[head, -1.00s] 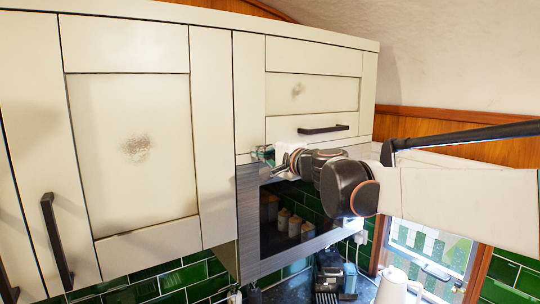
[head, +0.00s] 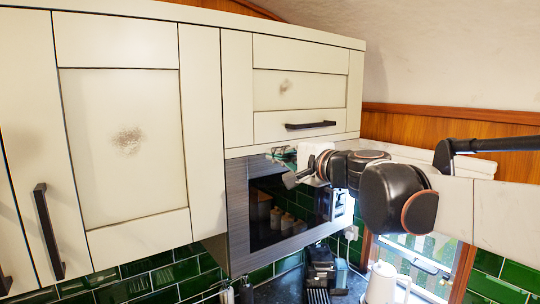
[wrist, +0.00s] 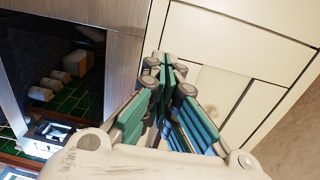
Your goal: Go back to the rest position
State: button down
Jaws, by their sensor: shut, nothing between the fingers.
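My gripper (head: 286,172) is at the end of my arm, in front of the grey-framed microwave (head: 238,205) and below the small upper cupboard door (head: 297,90). It is shut and empty. In the wrist view my gripper (wrist: 168,68) shows its teal-padded fingers together at the tips. Behind them are the cream cupboard fronts (wrist: 245,40) and, to the left, the dark microwave glass (wrist: 85,45). I cannot tell the exact gap between my gripper and the microwave front.
A tall cream cupboard door (head: 130,130) with a dark handle (head: 48,232) is shut at left. The small door's handle (head: 310,125) is above my gripper. A white kettle (head: 382,284) and a dark appliance (head: 322,268) stand on the worktop below. A window (head: 415,262) is at right.

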jog(key=s+d+f+n+g+h+b, duration=0.1)
jog(key=s+d+f+n+b, duration=0.1)
jog(key=s+f+b, duration=0.65)
jog(key=s+d+f+n+g+h+b, duration=0.2)
jog(key=s+f+n+b, duration=0.1)
jog(key=f, duration=1.1)
jog(key=s+d+f+n+g+h+b, duration=0.15)
jog(key=s+f+b, duration=0.4)
jog(key=f, duration=0.55)
jog(key=s+d+f+n+h+b, duration=0.1)
jog(key=s+d+f+b, duration=0.3)
jog(key=f, duration=0.5)
jog(key=s+d+f+n+g+h+b, duration=0.1)
jog(key=s+d+f+b, duration=0.3)
jog(key=f, duration=0.5)
jog(key=s+d+f+n+g+h+b, duration=0.1)
jog(key=s+d+f+n+h+b, duration=0.1)
jog(key=f, duration=0.7)
jog(key=s+d+h+b, duration=0.1)
jog(key=s+d+b, duration=0.1)
jog(key=s+b, duration=0.1)
jog(key=shift+s+d+f+h+b, duration=0.15)
jog(key=shift+d+f+h+b, duration=0.1)
jog(key=shift+f+h+b, duration=0.15)
